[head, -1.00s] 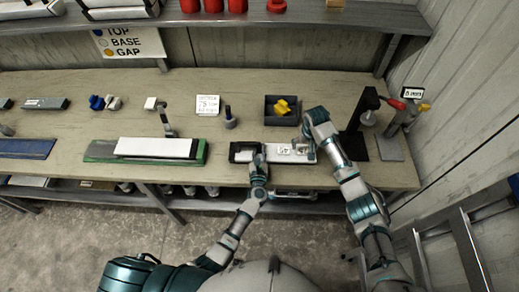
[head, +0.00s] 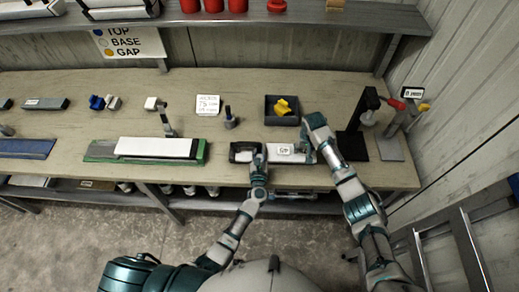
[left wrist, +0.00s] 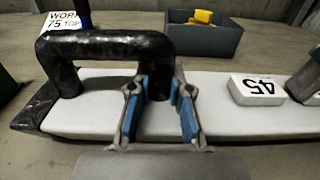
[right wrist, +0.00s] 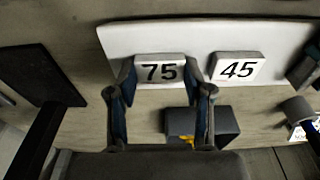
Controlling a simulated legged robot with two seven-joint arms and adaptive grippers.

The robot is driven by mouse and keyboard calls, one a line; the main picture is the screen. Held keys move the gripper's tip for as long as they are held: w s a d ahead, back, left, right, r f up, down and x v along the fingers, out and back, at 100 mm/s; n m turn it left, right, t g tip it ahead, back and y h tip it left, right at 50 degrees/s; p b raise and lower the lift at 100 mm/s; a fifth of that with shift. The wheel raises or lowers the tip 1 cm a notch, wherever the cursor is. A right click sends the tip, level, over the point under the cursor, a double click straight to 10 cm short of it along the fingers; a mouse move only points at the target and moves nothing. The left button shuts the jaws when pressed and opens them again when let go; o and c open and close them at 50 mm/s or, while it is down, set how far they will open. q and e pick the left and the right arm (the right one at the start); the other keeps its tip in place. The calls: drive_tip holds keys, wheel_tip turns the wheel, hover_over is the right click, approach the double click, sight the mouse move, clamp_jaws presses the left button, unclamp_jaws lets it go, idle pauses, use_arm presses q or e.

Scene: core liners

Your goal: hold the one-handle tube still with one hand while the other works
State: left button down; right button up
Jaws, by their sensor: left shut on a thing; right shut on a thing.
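The one-handle tube is a long white half-round piece (left wrist: 215,112) with a black arched handle (left wrist: 110,45) at its left end. It lies on the bench and also shows in the right wrist view (right wrist: 200,38). My left gripper (left wrist: 160,88), low at the front of the tube in the head view (head: 257,160), is shut on one leg of the handle. A white block marked 45 (left wrist: 258,91) rests on the tube near its middle. A white block marked 75 (right wrist: 160,69) is between the fingertips of my right gripper (right wrist: 160,88), over the tube's right part.
A dark bin with a yellow piece (head: 282,119) stands behind the tube. A black stand (head: 352,137) is to the right. A white tube on a green tray (head: 97,151) lies to the left.

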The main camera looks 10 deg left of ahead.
use_arm(q)
drive_tip(key=shift+a+f, duration=0.1)
drive_tip(key=shift+f, duration=0.05)
use_arm(e)
drive_tip(key=o, duration=0.6)
drive_tip(key=shift+d, duration=0.15)
drive_tip(key=c, duration=0.6)
drive_tip(key=shift+r, duration=3.7)
use_arm(q)
drive_tip(key=c, duration=1)
unclamp_jaws()
use_arm(e)
drive_tip(key=shift+w, duration=0.1)
use_arm(q)
drive_tip(key=s, duration=0.4)
drive_tip(key=s+d, duration=0.1)
drive_tip(key=s, duration=0.2)
drive_tip(key=s+d, duration=0.1)
drive_tip(key=s, duration=0.3)
drive_tip(key=shift+s, duration=0.35)
